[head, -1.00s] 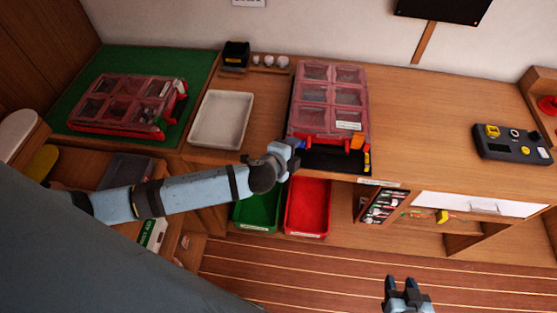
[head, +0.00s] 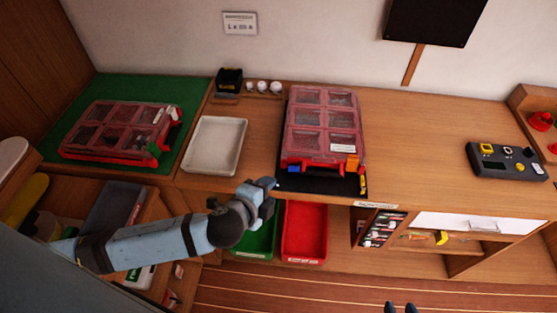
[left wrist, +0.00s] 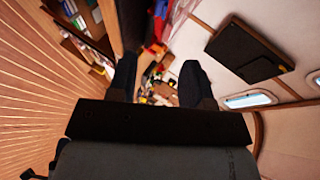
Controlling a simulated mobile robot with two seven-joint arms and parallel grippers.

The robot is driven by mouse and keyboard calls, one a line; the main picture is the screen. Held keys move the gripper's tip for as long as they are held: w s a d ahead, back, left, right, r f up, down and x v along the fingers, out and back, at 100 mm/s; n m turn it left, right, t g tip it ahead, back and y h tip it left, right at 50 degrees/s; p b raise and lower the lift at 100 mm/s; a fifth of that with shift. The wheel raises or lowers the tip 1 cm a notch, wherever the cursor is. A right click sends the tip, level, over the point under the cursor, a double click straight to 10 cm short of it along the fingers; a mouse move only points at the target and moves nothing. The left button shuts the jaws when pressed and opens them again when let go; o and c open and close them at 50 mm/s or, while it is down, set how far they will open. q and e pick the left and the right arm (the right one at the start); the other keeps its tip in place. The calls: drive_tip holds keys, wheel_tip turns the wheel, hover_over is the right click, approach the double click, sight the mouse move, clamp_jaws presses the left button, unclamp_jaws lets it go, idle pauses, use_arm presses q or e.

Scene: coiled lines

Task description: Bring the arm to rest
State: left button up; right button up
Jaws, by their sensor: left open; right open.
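My left arm comes in from the left in the head view, and its gripper (head: 266,187) is over the front edge of the counter, left of the black mat. In the left wrist view the left gripper's two fingers (left wrist: 157,82) stand apart with nothing between them. My right gripper (head: 401,308) shows only as two dark fingertips at the bottom edge of the head view. They are apart, and no held thing is visible there; the rest of the right arm is out of view.
A clear-lidded red organizer case (head: 324,125) lies on a black mat (head: 318,184). Another case (head: 118,132) lies on a green mat (head: 188,112). A white tray (head: 216,146) sits between them. Green (head: 254,240) and red (head: 304,232) bins stand below the counter edge. The right counter has free room.

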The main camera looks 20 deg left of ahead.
use_arm(q)
drive_tip(key=s+a+f+n+g+h, duration=0.1)
drive_tip(key=s+f+n, duration=1)
drive_tip(key=f+n, duration=0.2)
drive_tip(key=shift+s+a+n, duration=0.15)
drive_tip(key=shift+n, duration=0.55)
drive_tip(key=shift+r, duration=0.1)
idle(0.8)
